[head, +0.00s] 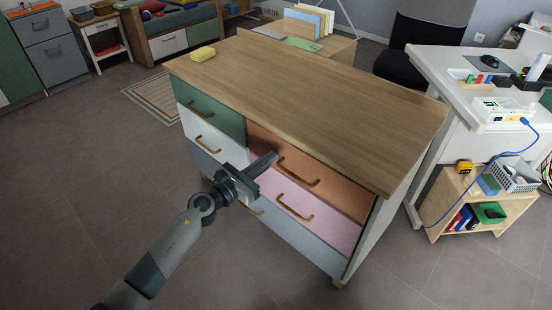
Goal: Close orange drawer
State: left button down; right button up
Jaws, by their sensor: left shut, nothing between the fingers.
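The orange drawer (335,187) is the top right drawer of a wood-topped dresser (310,100). Its front looks flush or nearly flush with the fronts around it; a small gap cannot be ruled out. It has a brass bar handle (298,173). My left gripper (273,157) is shut and empty, in front of the left part of the orange drawer, just left of its handle. I cannot tell whether the fingertips touch the front. The gripper hides part of the orange and pink fronts. My right gripper is not in view.
A pink drawer (325,222) lies below the orange one; green (222,118) and white (202,146) drawers are to the left. A yellow sponge (203,54) is on the dresser top. A white desk (450,75) and low wooden shelf (450,190) stand right. Floor at front left is clear.

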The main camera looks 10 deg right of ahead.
pick_arm(q)
jog(key=v, duration=0.8)
jog(key=shift+a, duration=0.4)
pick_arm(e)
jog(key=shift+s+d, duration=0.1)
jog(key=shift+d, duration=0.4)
pick_arm(q)
jog(key=shift+s+f, duration=0.15)
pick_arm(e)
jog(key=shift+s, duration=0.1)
pick_arm(q)
jog(key=shift+p, duration=0.3)
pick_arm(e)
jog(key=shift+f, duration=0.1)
